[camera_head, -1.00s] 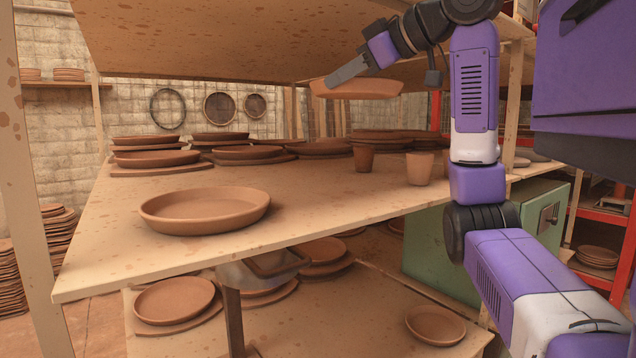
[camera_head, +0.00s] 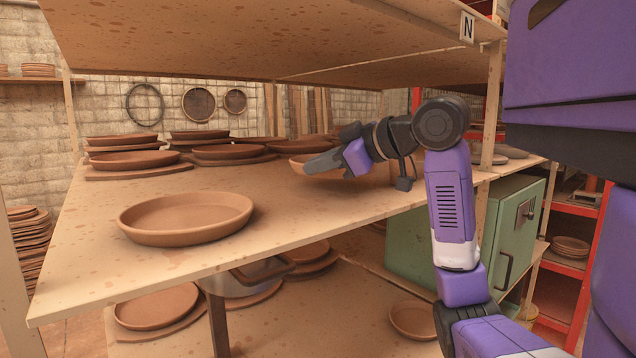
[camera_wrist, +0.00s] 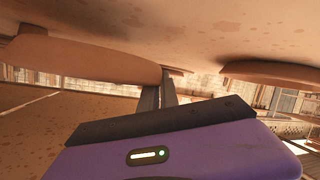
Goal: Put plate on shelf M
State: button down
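The terracotta plate (camera_head: 299,162) is at my gripper (camera_head: 318,164), low over the back right of the middle wooden shelf (camera_head: 290,205). My gripper reaches in from the right, and its fingers close on the plate's rim. In the wrist view the plate (camera_wrist: 80,60) lies beside the thin fingers (camera_wrist: 158,95), close to the shelf surface across the top of that picture. I cannot tell whether it touches the shelf. No M label shows; a label N (camera_head: 467,27) is on the shelf edge above.
A large plate (camera_head: 186,217) sits at the shelf's front left. Stacked plates (camera_head: 134,160) stand at the back left. The upper shelf (camera_head: 260,45) hangs over my arm. A green cabinet (camera_head: 500,235) stands at right. The shelf's front middle is clear.

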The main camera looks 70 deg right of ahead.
aim_at(318, 199)
jog(key=shift+f, duration=1.95)
jog(key=shift+f, duration=0.1)
jog(key=c, duration=1.6)
grip_release()
jog(key=b+v, duration=0.1)
jog(key=v, duration=1.1)
jog(key=shift+b, duration=0.35)
